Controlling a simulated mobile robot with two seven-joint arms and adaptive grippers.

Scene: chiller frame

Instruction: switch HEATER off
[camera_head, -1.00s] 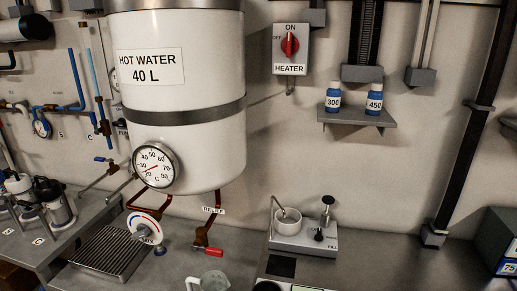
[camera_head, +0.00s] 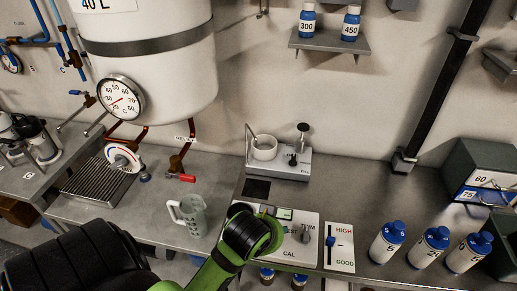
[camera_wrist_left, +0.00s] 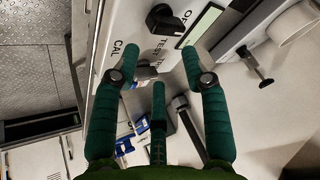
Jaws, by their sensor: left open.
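The HEATER switch is out of view now, above the top edge of the head view. The lower part of the white hot water tank (camera_head: 165,70) shows, with its round dial (camera_head: 121,98). My left arm comes in low in the head view, its wrist over the bench by the CAL panel (camera_head: 298,257); its fingers cannot be made out there. In the left wrist view my left gripper (camera_wrist_left: 160,58) is open, with nothing between its fingers. Its fingers point towards the CAL and TEST panel (camera_wrist_left: 118,40) and its black knobs. My right gripper is not in view.
A burner-like unit (camera_head: 280,162) stands behind. A shelf (camera_head: 330,45) holds two blue bottles.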

